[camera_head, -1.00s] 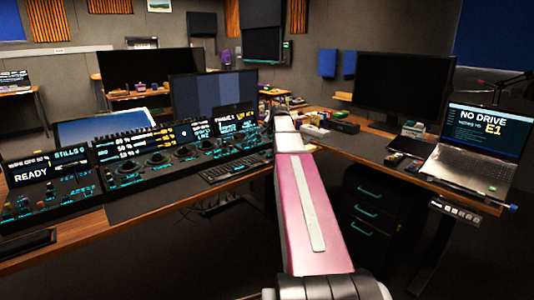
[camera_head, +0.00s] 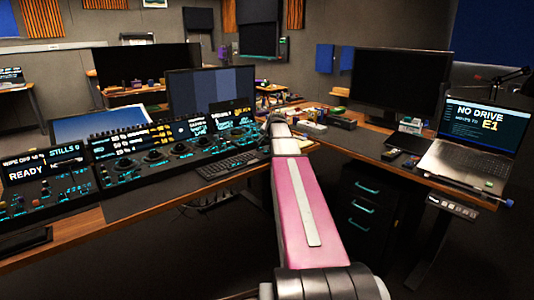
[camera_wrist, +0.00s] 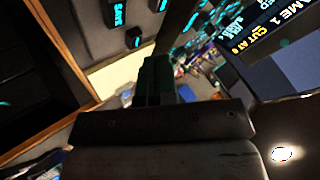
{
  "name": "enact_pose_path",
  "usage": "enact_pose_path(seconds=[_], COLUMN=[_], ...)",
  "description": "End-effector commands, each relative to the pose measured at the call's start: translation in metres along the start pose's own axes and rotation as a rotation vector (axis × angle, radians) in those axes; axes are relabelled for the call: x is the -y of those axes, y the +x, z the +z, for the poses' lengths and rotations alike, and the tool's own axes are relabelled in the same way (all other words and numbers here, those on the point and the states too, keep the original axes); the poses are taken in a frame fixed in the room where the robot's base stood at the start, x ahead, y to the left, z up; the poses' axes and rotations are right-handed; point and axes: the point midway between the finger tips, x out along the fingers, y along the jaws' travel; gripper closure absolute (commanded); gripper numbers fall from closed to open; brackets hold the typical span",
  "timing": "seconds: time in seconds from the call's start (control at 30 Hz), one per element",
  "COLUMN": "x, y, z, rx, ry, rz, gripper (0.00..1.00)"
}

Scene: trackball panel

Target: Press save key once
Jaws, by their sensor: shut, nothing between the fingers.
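A dark key labelled SAVE (camera_wrist: 118,14) shows at the top of the wrist view, on the dark control panel. My gripper (camera_wrist: 158,62) is shut and empty, with its fingertips below and to the right of that key in the picture; I see no contact. In the head view the control panel (camera_head: 160,158) stretches across the desk on the left. My arm reaches toward its right end. The fingertips are hidden there, and I cannot pick out the save key in that view.
A keyboard (camera_head: 228,164) lies in front of the panel's right end. A laptop (camera_head: 480,135) reading NO DRIVE stands on the right desk, with a dark monitor (camera_head: 397,80) behind. Small boxes (camera_head: 335,118) lie beyond my arm. Drawers (camera_head: 365,210) stand under the right desk.

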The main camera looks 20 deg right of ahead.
Motion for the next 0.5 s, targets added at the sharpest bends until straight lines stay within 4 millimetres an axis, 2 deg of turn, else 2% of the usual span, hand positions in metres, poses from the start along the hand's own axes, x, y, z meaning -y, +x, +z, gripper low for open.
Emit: enact_pose_path(seconds=[0.2,0.5], x=[-0.012,-0.017], y=[0.016,0.023], z=[0.012,0.017], rx=[0.0,0.0], ry=[0.001,0.001], rz=[0.0,0.0], gripper=[1.0,1.0])
